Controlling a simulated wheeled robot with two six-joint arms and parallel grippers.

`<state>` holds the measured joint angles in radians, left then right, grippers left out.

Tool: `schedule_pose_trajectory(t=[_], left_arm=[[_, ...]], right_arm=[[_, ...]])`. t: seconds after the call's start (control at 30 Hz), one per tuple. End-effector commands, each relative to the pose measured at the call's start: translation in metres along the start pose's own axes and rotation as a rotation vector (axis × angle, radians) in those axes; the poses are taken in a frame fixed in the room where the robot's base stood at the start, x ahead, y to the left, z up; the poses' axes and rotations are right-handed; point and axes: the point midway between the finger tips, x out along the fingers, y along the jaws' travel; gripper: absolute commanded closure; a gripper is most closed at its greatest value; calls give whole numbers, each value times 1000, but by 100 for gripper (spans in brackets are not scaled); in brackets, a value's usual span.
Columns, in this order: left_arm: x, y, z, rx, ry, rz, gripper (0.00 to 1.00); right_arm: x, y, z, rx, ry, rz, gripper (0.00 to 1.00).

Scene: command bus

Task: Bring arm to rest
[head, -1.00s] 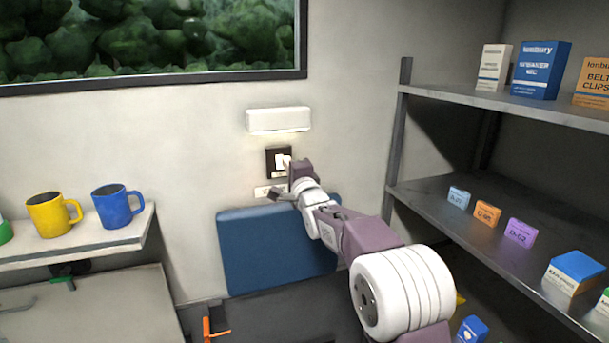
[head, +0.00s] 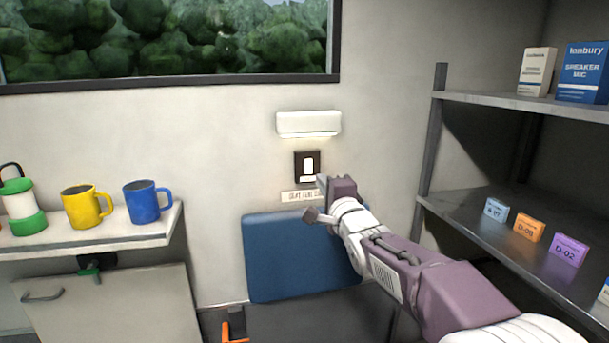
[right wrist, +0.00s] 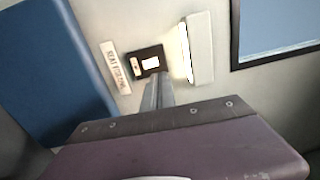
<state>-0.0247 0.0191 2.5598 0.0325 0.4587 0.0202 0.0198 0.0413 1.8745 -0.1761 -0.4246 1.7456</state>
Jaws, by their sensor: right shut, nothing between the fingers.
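My right arm reaches in from the lower right in the head view. Its gripper (head: 314,198) is shut and empty, just below the dark wall switch (head: 307,166) with a white rocker. The gripper is in front of a white label strip (head: 295,196) and covers part of it. In the right wrist view the shut fingers (right wrist: 158,92) point toward the switch (right wrist: 148,62); whether they touch the wall is hard to tell. My left gripper is not in view.
A blue folded panel (head: 290,265) is on the wall below the gripper. A lit white lamp (head: 308,123) is above the switch. A metal shelf (head: 470,215) with small boxes stands right of my arm. A left ledge (head: 90,243) holds a yellow mug (head: 82,206), blue mug (head: 143,202) and green lantern (head: 20,212).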

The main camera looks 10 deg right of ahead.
Motion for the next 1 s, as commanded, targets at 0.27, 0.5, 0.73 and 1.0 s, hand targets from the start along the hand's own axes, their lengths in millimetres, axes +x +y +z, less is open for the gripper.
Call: schedule_pose_trajectory(t=[0.27, 0.5, 0.73, 1.0], left_arm=[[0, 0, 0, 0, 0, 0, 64], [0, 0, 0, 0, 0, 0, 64], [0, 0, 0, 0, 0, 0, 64], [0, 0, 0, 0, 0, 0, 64]], right_arm=[[-92, 224, 4, -330, -82, 646, 100], [-261, 356, 10, -825, -586, 1178, 100], [-338, 377, 15, -1117, -1088, 1246, 100], [-338, 376, 15, -1165, -1137, 1220, 100]])
